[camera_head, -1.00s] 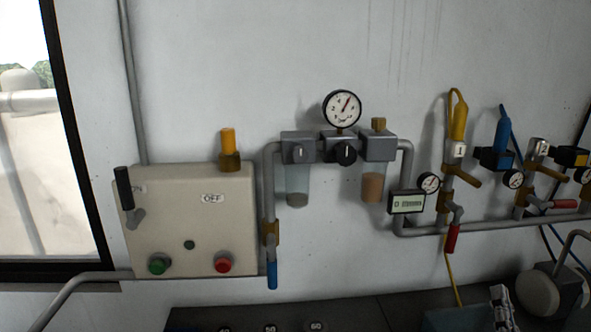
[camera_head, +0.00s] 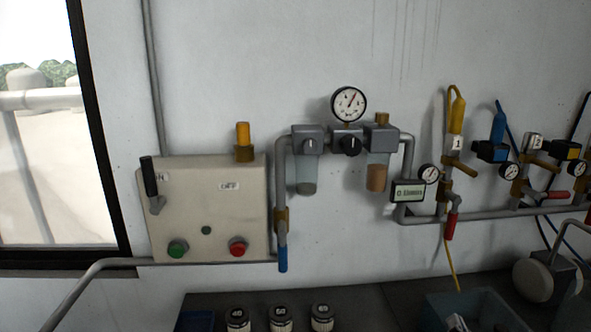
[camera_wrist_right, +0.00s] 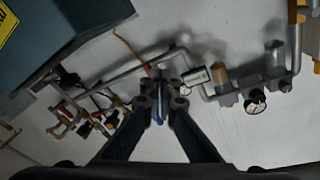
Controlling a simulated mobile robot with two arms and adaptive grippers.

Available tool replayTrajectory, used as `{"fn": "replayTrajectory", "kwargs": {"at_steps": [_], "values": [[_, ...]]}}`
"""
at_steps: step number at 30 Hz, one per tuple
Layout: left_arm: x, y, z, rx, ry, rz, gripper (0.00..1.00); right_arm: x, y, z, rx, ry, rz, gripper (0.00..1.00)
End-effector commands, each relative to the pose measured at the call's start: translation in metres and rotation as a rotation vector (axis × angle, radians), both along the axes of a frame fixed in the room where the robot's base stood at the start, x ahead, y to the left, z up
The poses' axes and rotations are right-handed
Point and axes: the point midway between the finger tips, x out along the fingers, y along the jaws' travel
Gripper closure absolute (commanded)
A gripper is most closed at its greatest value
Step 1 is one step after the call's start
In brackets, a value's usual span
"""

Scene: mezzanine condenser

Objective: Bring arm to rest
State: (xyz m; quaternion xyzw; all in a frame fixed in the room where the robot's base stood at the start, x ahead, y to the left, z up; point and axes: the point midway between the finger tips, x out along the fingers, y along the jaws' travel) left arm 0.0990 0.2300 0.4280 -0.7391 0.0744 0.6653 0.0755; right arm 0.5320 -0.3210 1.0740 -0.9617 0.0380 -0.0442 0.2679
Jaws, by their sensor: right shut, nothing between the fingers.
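My right gripper (camera_wrist_right: 160,95) shows in the right wrist view, its two fingers together at the middle with nothing between them. Behind it in that view are the wall pipes and a digital display (camera_wrist_right: 195,78), seen turned over; I see no contact with them. In the head view only a small pale piece (camera_head: 456,323) shows at the bottom edge, in front of the teal bin; I cannot tell if it is part of my right gripper. My left gripper is in neither view.
A control box (camera_head: 208,210) with a lever and buttons is on the wall at left. A pressure gauge (camera_head: 349,104) and filter bowls are at the centre, hose valves (camera_head: 452,185) at right. Below, several jars (camera_head: 281,318) and a teal bin (camera_head: 480,309) stand on a dark bench.

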Motion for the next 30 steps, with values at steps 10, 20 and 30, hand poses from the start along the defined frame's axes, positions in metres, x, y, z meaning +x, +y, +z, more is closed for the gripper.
{"fn": "replayTrajectory", "kwargs": {"at_steps": [10, 20, 30], "values": [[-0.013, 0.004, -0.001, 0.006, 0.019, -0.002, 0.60, -0.054, 0.078, -0.119, -0.234, 0.535, 0.203, 1.00], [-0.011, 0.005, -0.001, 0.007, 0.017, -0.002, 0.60, -0.173, 0.113, -0.201, -0.463, 1.038, 0.415, 1.00], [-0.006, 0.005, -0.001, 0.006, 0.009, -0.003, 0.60, -0.247, 0.116, -0.244, -0.567, 1.309, 0.535, 1.00]]}}
